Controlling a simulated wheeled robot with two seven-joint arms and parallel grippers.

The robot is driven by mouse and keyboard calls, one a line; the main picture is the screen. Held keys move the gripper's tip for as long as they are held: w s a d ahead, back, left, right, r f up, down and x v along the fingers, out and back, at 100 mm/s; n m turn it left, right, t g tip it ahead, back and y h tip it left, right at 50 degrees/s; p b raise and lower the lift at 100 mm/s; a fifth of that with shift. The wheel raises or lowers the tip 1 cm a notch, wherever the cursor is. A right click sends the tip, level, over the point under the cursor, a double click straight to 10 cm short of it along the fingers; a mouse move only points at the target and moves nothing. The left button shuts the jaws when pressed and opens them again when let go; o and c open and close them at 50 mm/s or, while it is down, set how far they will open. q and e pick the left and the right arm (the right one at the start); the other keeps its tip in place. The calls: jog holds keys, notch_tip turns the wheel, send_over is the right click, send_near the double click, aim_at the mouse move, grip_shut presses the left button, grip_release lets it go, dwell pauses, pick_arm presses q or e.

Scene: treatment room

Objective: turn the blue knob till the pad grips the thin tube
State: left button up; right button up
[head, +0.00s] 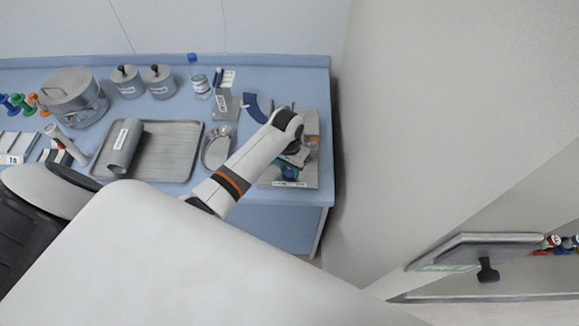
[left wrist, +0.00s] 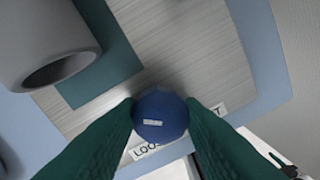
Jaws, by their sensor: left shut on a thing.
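The blue knob (left wrist: 160,114) sits between the green fingertips of my left gripper (left wrist: 160,108) in the left wrist view, and both fingers touch it. The gripper is shut on the knob. In the head view my left gripper (head: 293,158) reaches down over a metal plate (head: 309,182) at the counter's right end, and the knob (head: 290,173) shows just below it. A partly covered label (left wrist: 146,152) lies beside the knob on the plate. I cannot make out the pad or the thin tube. My right gripper is out of view.
A grey hollow cylinder (left wrist: 45,45) stands close to the fingers in the left wrist view. A steel bowl (head: 216,148), a tray (head: 172,168) and a bottle (head: 201,86) stand to the left on the blue counter (head: 255,70). A wall (head: 400,120) rises at the right.

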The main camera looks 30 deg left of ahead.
pick_arm(q)
jog(key=m, duration=0.7)
jog(key=shift+w, duration=0.15)
jog(key=m, duration=0.6)
jog(key=shift+r+m+g, duration=0.1)
jog(key=shift+m+g, duration=0.2)
jog(key=shift+m, duration=0.1)
jog(key=m, duration=0.3)
jog(key=shift+y, duration=0.3)
jog(key=m, duration=0.4)
jog(key=shift+d, duration=0.1)
jog(key=m, duration=0.6)
jog(key=shift+b, duration=0.4)
jog(key=o, duration=1)
